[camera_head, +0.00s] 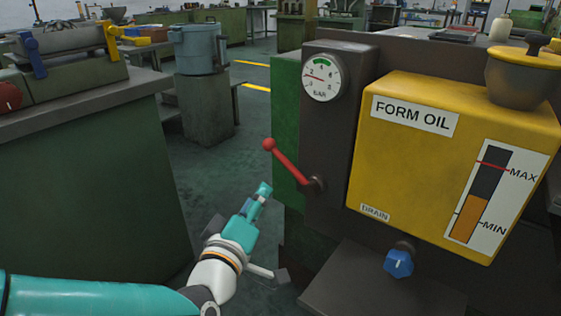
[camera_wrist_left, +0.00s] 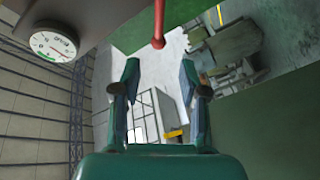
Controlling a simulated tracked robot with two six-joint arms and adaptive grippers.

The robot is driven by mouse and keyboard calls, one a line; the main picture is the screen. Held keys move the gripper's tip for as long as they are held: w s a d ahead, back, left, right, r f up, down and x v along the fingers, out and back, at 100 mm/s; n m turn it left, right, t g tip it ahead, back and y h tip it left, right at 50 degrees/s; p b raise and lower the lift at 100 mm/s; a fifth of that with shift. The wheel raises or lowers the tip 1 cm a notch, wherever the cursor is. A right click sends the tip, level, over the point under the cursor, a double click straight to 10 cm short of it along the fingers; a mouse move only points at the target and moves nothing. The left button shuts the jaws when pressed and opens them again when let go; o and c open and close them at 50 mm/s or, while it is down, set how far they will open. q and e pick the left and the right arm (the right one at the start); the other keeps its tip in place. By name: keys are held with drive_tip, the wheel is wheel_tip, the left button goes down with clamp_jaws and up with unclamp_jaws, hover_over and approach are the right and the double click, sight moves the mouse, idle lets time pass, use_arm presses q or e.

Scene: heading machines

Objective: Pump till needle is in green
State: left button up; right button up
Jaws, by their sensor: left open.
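The round BAR gauge (camera_head: 322,78) is on the dark panel. Its needle points left, outside the green band at the top of the dial. The gauge also shows in the left wrist view (camera_wrist_left: 53,42). The red pump lever (camera_head: 287,162) slants up and left from its pivot to a round knob. My left gripper (camera_head: 262,192) is open and empty, below and slightly left of the knob, apart from it. In the left wrist view, the knob (camera_wrist_left: 158,43) shows beyond the spread fingers (camera_wrist_left: 158,78). My right gripper is out of view.
The yellow FORM OIL tank (camera_head: 400,160) is right of the lever, with a blue drain knob (camera_head: 399,262) below. A grey ledge (camera_head: 375,290) juts out at the bottom. A green bench (camera_head: 95,180) stands left. Open floor lies between bench and machine.

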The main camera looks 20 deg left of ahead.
sight(280, 160)
use_arm(q)
drive_tip(key=w+p, duration=0.8)
drive_tip(key=w, duration=0.8)
drive_tip(key=shift+w, duration=0.3)
clamp_jaws()
